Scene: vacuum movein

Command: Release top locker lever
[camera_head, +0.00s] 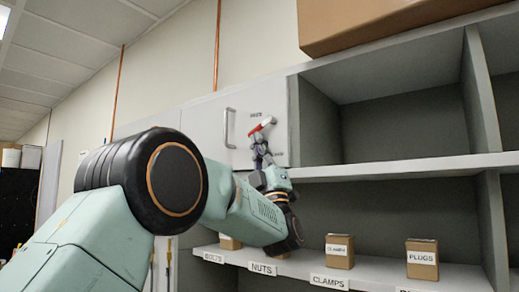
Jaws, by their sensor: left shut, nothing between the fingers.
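The locker lever (264,125) is a small red handle with a white part, mounted near the right edge of the closed grey locker door (205,125). It sits tilted, between small printed labels above and below it. My left gripper (260,146) is just below the lever, pointing up at it, with its fingers shut and nothing visible between them. The fingertips look very close to the lever; I cannot tell whether they touch it. My right gripper is not in view.
A vertical door handle (229,128) is left of the lever. Open empty shelves (400,120) lie to the right. A lower shelf holds small boxes, one marked PLUGS (422,260) and another box (340,252). A large cardboard box (370,22) stands on top.

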